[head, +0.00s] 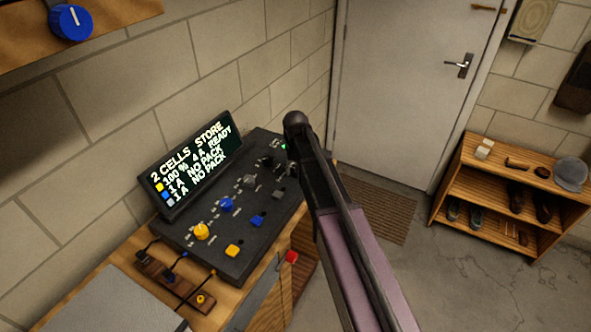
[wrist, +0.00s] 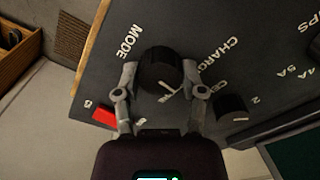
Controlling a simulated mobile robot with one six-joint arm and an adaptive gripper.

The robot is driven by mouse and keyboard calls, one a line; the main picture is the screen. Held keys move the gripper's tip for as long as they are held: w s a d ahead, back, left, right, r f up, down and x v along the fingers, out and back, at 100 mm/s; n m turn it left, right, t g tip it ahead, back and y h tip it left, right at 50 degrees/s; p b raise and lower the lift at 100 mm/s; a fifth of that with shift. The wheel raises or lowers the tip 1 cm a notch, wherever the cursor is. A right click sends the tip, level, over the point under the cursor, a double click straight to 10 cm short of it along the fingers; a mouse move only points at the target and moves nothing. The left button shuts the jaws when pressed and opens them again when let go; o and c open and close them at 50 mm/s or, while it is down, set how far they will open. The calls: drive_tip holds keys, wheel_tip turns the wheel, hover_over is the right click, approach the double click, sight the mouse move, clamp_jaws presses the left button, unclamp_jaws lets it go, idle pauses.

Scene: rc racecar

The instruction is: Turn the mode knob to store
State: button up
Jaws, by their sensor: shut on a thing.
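The black mode knob (wrist: 158,68) sits on the dark charger panel beside the white word MODE in the wrist view. My gripper (wrist: 161,80) is shut on it, one grey finger on each side. A white pointer line on the knob slants toward the lower part of the picture; the lettering near it is partly hidden. In the head view the charger (head: 184,234) stands on the bench, and its screen (head: 190,163) reads "2 CELLS STORE" on the top line. My arm hides the gripper there.
A second black knob (wrist: 232,108) is close to the right finger, and a red part (wrist: 103,116) is close to the left one. Yellow and blue knobs stand nearer on the charger. A door (head: 395,90) and a wooden shelf (head: 470,182) are beyond.

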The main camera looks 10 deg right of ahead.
drive_tip(key=shift+m, duration=1.2)
drive_tip(key=o, duration=1.1)
drive_tip(key=shift+o, duration=0.2)
drive_tip(key=shift+n, duration=0.4)
